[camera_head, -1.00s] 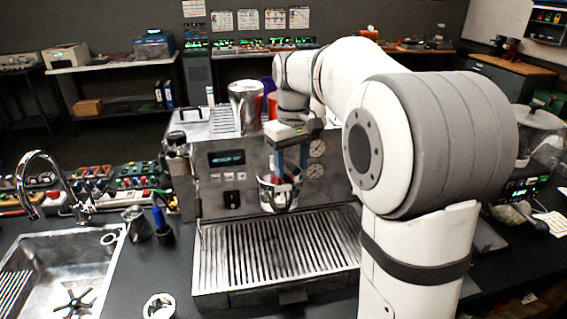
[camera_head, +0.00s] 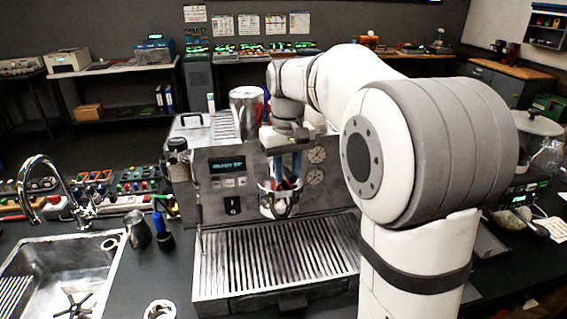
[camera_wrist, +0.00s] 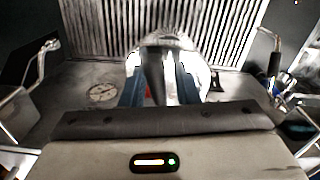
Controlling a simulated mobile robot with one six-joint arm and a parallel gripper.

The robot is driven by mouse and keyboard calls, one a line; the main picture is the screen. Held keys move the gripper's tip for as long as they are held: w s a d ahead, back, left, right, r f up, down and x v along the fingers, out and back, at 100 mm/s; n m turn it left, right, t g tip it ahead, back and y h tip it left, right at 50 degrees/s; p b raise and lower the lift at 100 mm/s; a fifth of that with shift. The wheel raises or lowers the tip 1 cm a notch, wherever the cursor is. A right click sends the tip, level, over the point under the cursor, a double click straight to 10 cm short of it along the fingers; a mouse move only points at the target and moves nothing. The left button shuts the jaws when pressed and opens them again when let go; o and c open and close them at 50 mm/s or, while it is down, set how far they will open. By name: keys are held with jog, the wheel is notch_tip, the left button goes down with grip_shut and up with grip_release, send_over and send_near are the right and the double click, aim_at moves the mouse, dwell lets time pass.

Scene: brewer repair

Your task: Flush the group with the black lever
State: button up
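The silver espresso machine (camera_head: 215,205) stands on the dark counter, with a small lit display (camera_head: 227,165) on its front. The round metal group (camera_head: 281,207) sits at the machine's front, above the slatted drip tray (camera_head: 275,258). My gripper (camera_head: 287,180) points down at the group, its blue fingers apart in front of it. In the wrist view, a dark upright shape (camera_wrist: 153,72), perhaps the black lever, shows between the spread fingers of my gripper (camera_wrist: 158,80) against the shiny group (camera_wrist: 168,42). Whether the fingers touch it is hard to tell.
A sink (camera_head: 60,270) with a curved tap (camera_head: 45,165) is at the left. A small metal jug (camera_head: 138,230) and a blue-handled tool (camera_head: 160,225) stand beside the machine. A metal ring (camera_head: 160,309) lies in front. A grinder (camera_head: 535,140) stands at the right, behind my arm.

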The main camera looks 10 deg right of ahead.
jog(key=shift+s+a+m+p, duration=0.1)
jog(key=shift+a+m+p, duration=0.15)
jog(key=shift+a+m, duration=0.5)
jog(key=shift+a+m+p, duration=0.2)
jog(key=shift+a+m, duration=0.2)
jog(key=shift+m, duration=0.55)
jog(key=shift+w+a+m+p, duration=0.2)
jog(key=shift+a+m+p, duration=0.15)
jog(key=shift+a+m, duration=0.4)
jog(key=shift+w+a+m+p, duration=0.15)
jog(key=shift+a+m+p, duration=0.25)
jog(key=shift+m, duration=0.65)
jog(key=shift+s+d+n, duration=0.25)
jog(key=shift+d+n, duration=0.35)
jog(key=shift+n, duration=0.3)
jog(key=shift+s+d+n, duration=0.2)
jog(key=shift+d+n, duration=0.7)
jog(key=shift+n, duration=0.5)
jog(key=shift+w+d+n+p, duration=0.15)
jog(key=shift+d+n+p, duration=0.1)
jog(key=shift+d+n, duration=0.7)
jog(key=shift+w+d+n+p, duration=0.1)
jog(key=shift+d+n+p, duration=0.3)
jog(key=shift+n, duration=0.85)
jog(key=shift+d, duration=0.15)
jog(key=shift+o, duration=0.4)
